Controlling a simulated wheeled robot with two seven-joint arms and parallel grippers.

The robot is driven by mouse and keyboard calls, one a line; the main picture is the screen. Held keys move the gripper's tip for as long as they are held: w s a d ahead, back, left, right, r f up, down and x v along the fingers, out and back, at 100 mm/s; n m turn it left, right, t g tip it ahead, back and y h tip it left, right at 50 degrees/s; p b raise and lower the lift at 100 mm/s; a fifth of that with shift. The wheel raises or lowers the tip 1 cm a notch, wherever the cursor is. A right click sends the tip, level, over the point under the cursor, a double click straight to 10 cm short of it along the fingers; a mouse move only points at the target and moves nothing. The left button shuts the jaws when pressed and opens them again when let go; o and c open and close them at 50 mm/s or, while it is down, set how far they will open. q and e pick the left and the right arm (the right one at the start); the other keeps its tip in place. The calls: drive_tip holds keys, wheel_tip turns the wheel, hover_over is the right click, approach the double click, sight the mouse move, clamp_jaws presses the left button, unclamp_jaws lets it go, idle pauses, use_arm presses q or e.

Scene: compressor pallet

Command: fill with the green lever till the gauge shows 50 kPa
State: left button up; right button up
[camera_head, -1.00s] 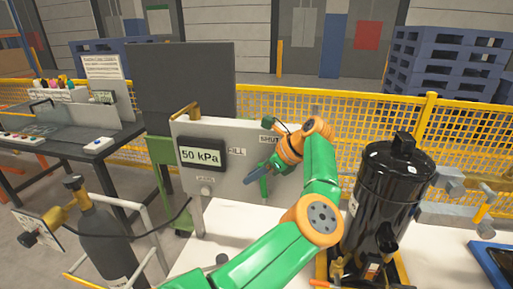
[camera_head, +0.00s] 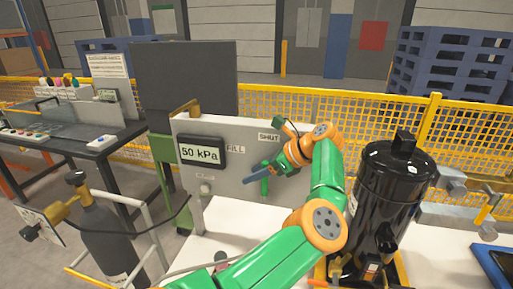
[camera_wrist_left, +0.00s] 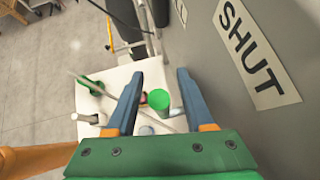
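The gauge (camera_head: 202,152) on the pale panel reads 50 kPa. The panel carries a FILL label (camera_head: 236,149) and a SHUT label (camera_head: 269,137), which also shows large in the left wrist view (camera_wrist_left: 252,58). My left gripper (camera_head: 253,182) is in front of the panel, below these labels. A green lever part (camera_head: 265,186) shows just beside its fingers. In the left wrist view, my left gripper (camera_wrist_left: 157,82) has its blue fingers apart, with a green round end (camera_wrist_left: 158,102) between them, apparently clear of both. The lever's pivot is hidden. My right gripper is not in view.
A black tank (camera_head: 385,205) stands right of my left arm. A dark gas cylinder (camera_head: 105,240) with a hose stands at front left. A workbench (camera_head: 70,150) is at left, and a yellow mesh fence (camera_head: 400,120) runs behind.

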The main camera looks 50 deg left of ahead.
use_arm(q)
drive_tip(key=p+v, duration=0.1)
drive_tip(key=v, duration=0.6)
idle(0.6)
